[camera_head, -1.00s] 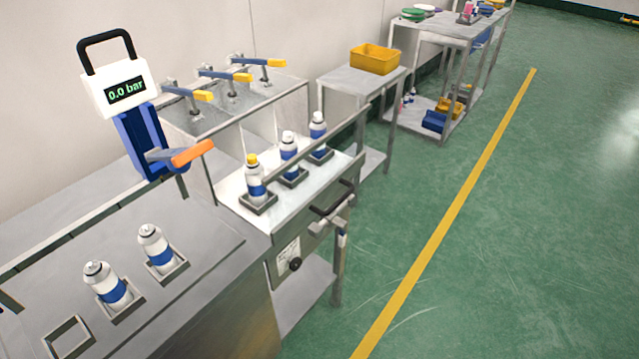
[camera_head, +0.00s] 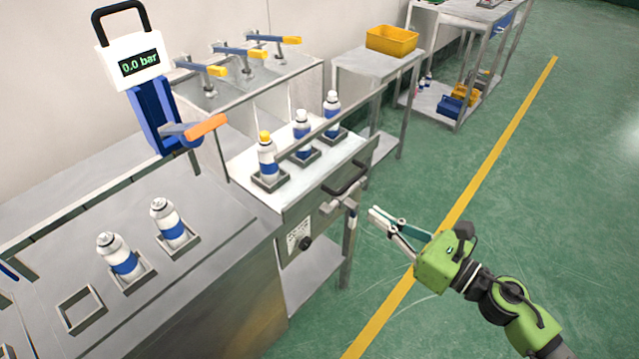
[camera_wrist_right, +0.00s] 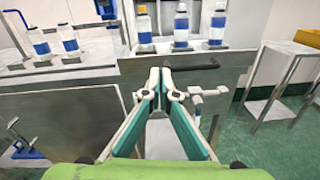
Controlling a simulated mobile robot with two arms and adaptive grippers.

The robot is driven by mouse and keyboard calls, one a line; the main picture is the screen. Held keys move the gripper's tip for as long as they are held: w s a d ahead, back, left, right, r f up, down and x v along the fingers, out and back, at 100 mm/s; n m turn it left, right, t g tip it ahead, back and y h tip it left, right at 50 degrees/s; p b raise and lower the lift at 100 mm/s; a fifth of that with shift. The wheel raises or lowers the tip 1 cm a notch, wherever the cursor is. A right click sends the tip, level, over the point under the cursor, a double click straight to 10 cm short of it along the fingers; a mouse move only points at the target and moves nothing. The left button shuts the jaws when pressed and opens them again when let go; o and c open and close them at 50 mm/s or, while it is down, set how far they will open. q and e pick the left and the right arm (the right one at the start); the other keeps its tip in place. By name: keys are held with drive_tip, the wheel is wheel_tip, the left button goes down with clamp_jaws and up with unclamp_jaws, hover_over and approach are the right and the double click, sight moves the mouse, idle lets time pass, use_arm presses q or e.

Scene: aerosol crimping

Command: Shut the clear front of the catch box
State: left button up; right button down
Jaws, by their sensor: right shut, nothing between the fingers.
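The catch box (camera_head: 330,207) is a metal station with several upright bottles inside, one with a yellow cap (camera_head: 266,158). A grey rail (camera_head: 355,112) crosses in front of the bottles. A black bar handle (camera_head: 346,180) is on the front, and it also shows in the wrist view (camera_wrist_right: 192,67). The clear pane itself is hard to make out, so I cannot tell how far open it is. My right gripper (camera_head: 374,213) is shut and empty, in front of the box to the right of the handle. In the wrist view its fingertips (camera_wrist_right: 160,76) appear just below-left of the handle. My left gripper is not in view.
A metal valve fitting (camera_head: 345,205) juts from the box front near the handle. On the left bench stand two bottles (camera_head: 120,257) in holders and a gauge (camera_head: 140,62) reading 0.0 bar. A side table holds a yellow bin (camera_head: 391,40). The green floor at right is open.

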drive_tip(key=s+a+r+n, duration=0.1)
drive_tip(key=r+n, duration=0.1)
drive_tip(key=p, duration=0.5)
approach(309, 178)
drive_tip(key=shift+g+y, duration=0.3)
drive_tip(key=shift+y, duration=0.1)
drive_tip(key=x, duration=0.6)
drive_tip(key=shift+w+d, duration=0.15)
drive_tip(key=shift+w, duration=0.1)
drive_tip(key=shift+w+a, duration=0.3)
drive_tip(key=shift+a, duration=0.1)
